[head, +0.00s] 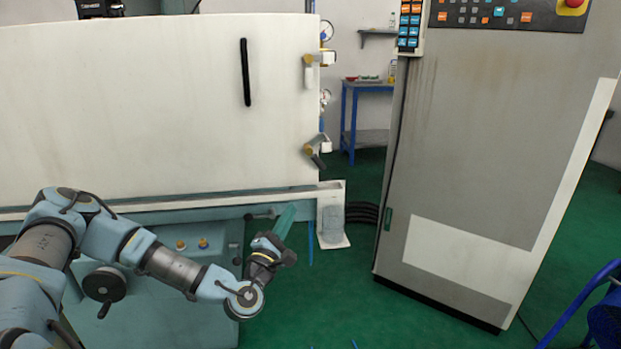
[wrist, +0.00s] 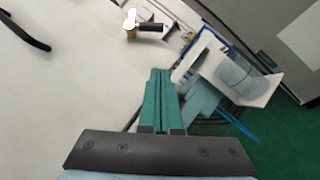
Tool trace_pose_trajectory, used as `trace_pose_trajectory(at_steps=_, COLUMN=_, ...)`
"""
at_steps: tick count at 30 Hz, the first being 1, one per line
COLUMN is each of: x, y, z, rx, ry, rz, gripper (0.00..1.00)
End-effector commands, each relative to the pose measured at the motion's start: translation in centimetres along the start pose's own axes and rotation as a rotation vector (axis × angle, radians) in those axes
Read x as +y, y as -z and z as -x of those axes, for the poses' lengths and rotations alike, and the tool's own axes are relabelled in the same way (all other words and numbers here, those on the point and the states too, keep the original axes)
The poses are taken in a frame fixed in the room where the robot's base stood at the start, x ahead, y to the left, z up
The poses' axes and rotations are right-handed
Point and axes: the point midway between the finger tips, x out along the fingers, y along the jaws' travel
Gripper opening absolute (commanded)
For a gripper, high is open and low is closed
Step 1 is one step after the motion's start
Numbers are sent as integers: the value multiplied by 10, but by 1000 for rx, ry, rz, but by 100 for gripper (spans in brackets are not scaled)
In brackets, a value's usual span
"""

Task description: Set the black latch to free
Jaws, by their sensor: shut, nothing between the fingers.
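The black latch (head: 318,160) is on the lower right edge of the white machine door. It has a brass pivot and a short dark lever slanting down and to the right in the head view. In the wrist view, a black lever (wrist: 152,27) with a brass and white base shows at the top, pointing right, above and beyond my fingers. My gripper (head: 289,210) is below and left of the latch in the head view, apart from it. Its teal fingers (wrist: 160,74) are shut together and empty, in front of the door's lower right corner.
A second latch (head: 309,75) with a pale lever is higher on the door edge. A long black handle (head: 245,72) stands on the door (head: 130,100). A grey control cabinet (head: 480,170) is to the right. Green floor (head: 330,290) is open between.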

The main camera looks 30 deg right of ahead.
Motion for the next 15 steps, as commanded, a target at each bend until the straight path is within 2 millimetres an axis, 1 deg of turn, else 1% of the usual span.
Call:
trace_pose_trajectory(at_steps=1, x=3, y=0, z=3, rx=11, ry=-27, rz=26, gripper=0)
trace_pose_trajectory(at_steps=3, x=8, y=0, z=4, rx=16, ry=-51, rz=42, gripper=0)
trace_pose_trajectory(at_steps=5, x=9, y=0, z=1, rx=17, ry=-58, rz=47, gripper=0)
trace_pose_trajectory(at_steps=7, x=10, y=0, z=-6, rx=16, ry=-59, rz=46, gripper=0)
trace_pose_trajectory(at_steps=11, x=12, y=0, z=-28, rx=16, ry=-58, rz=42, gripper=0)
trace_pose_trajectory(at_steps=15, x=13, y=0, z=-57, rx=16, ry=-56, rz=42, gripper=0)
